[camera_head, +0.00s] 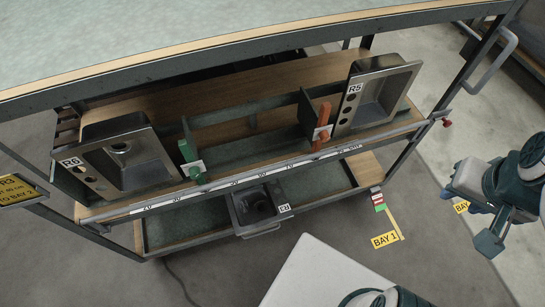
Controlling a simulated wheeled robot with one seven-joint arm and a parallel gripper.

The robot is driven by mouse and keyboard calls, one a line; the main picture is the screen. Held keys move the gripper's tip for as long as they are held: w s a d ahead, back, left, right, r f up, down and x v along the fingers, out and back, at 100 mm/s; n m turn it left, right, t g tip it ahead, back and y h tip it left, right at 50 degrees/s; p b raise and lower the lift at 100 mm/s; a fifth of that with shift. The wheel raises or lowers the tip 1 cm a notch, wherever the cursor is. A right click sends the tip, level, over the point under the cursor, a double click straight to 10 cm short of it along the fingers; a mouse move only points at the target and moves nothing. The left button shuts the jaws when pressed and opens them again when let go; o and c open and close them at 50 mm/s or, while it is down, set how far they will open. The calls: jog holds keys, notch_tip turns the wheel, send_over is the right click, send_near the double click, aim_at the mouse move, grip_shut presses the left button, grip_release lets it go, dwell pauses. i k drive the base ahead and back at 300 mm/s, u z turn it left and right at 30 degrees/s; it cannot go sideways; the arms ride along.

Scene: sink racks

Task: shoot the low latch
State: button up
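A small red, white and green part (378,199) sits at the right front corner of the lower shelf. It may be the low latch, but it is too small to tell its form or position. A red knob (446,122) shows higher up, by the right end of the upper shelf. My gripper (483,215) is at the right edge, right of the rack and apart from both. Its fingers are partly hidden and I cannot tell whether they are open.
Sinks R6 (128,158) and R5 (374,98) stand on the upper shelf, with a green handle (190,161) and an orange handle (322,127) between them. A smaller sink (257,207) is below. A bar handle (493,62) projects at right. Floor near BAY 1 (385,239) is clear.

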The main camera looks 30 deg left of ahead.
aim_at(447, 124)
jog(key=u, duration=2.15)
jog(key=i, duration=0.15)
jog(key=z, duration=2.55)
jog(key=i, duration=0.85)
jog(key=z, duration=0.25)
